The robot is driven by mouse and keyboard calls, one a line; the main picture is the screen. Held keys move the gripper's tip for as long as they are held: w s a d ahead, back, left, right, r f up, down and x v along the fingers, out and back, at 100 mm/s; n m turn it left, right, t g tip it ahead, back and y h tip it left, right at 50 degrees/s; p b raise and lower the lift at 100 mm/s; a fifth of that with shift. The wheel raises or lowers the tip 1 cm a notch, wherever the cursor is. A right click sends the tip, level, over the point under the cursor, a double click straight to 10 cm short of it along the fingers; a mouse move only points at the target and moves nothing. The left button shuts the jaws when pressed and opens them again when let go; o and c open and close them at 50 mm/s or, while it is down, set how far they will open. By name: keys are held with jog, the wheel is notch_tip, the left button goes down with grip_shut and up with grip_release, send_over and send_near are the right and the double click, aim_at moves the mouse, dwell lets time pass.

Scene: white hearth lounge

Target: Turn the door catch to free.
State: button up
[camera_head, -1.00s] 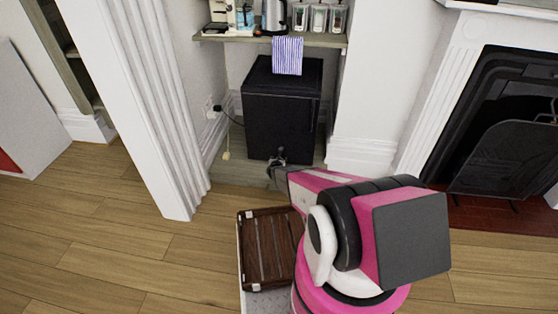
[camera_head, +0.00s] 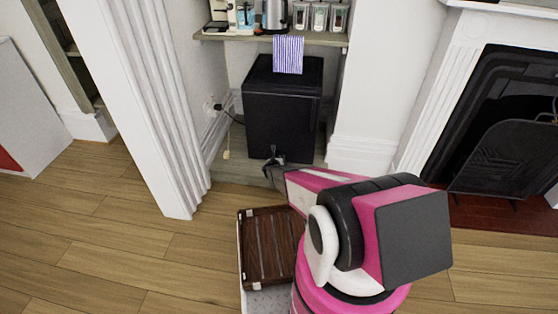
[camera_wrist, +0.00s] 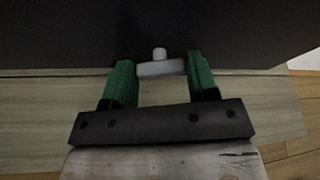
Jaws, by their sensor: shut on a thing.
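The door catch (camera_wrist: 160,67) is a small pale grey bar with a short knob on its upper side, low on the front of the black mini fridge (camera_head: 281,105). In the wrist view the bar lies nearly level, slightly tilted. In the head view my gripper (camera_head: 274,164) is at the fridge's lower edge, and the catch is too small or hidden to make out there. The fridge door looks closed.
The fridge stands in an alcove under a shelf (camera_head: 215,37) with kitchen items and a striped towel (camera_head: 288,54). A white fluted pillar (camera_head: 150,110) stands left, a fireplace (camera_head: 490,125) right. A brown slatted crate (camera_head: 268,249) is beside my arm.

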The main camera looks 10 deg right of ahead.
jog(key=n, duration=0.1)
jog(key=n+h, duration=0.2)
jog(key=shift+w+a+f, duration=0.1)
jog(key=shift+a+f, duration=0.05)
jog(key=shift+a, duration=0.1)
jog(key=shift+n, duration=0.3)
dwell(0.3)
jog(key=o, duration=0.9)
jog(key=shift+o, duration=0.2)
